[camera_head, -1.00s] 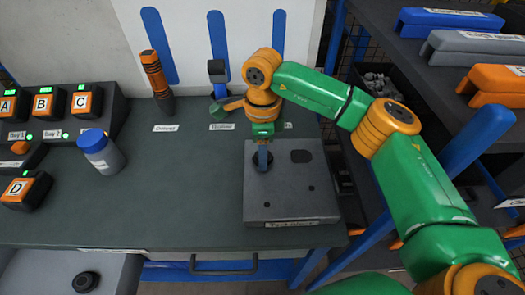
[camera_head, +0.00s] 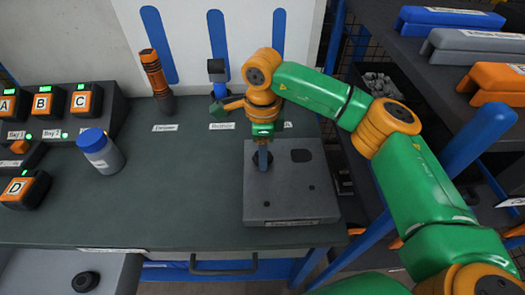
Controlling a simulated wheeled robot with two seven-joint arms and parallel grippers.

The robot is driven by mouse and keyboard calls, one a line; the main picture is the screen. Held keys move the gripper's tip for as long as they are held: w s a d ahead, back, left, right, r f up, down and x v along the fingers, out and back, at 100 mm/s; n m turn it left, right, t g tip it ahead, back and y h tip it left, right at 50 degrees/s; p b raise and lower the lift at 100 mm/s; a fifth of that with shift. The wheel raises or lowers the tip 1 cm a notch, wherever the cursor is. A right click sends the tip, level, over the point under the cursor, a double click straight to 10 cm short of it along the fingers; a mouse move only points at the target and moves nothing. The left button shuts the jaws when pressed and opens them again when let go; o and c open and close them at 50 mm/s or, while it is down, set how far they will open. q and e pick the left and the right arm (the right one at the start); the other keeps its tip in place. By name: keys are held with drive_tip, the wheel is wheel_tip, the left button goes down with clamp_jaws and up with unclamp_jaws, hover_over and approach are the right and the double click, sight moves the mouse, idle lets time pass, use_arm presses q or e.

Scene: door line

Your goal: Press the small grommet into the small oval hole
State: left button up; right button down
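The grey block (camera_head: 290,208) lies on the right of the bench. In its top I see a dark oval opening (camera_head: 301,156) at the back right, and small round holes (camera_head: 311,188). My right gripper (camera_head: 262,166) points down over the back left of the block. A black ring-shaped grommet (camera_head: 86,282) lies in the grey tray at the lower left. My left gripper is out of view.
A bottle with a blue cap (camera_head: 101,152) stands left of centre. Orange button boxes (camera_head: 43,105) line the left side. An orange-black tool (camera_head: 156,76) stands at the back. A shelf (camera_head: 455,60) is at the right. The bench middle (camera_head: 180,185) is clear.

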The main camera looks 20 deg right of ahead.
drive_tip(key=shift+c, duration=1.5)
unclamp_jaws()
